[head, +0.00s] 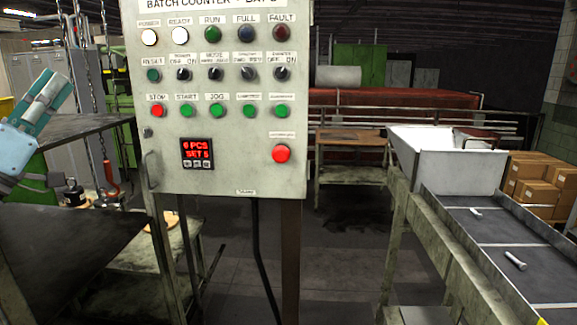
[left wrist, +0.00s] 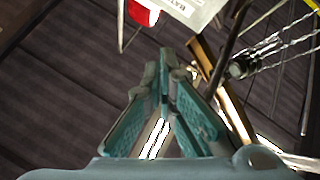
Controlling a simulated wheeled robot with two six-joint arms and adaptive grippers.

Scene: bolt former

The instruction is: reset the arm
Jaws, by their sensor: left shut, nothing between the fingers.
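My left gripper (head: 48,92) is at the left edge of the head view, pointing up and to the right, left of the control panel (head: 215,170) and apart from it. In the left wrist view its teal fingers (left wrist: 164,65) lean together at the tips, shut with nothing between them. My left arm enters from the left edge. My right gripper is not in view. The panel has lamps, knobs, green buttons and a red STOP button (head: 158,111). Its display (head: 197,153) reads 6 PCS, SET 5.
A conveyor (head: 480,236) with bolts (head: 515,260) runs at the right, below a white hopper (head: 447,165). Cardboard boxes (head: 532,180) stand behind it. Dark metal sheets (head: 60,245) and hanging chains are at the left. The floor between panel and conveyor is clear.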

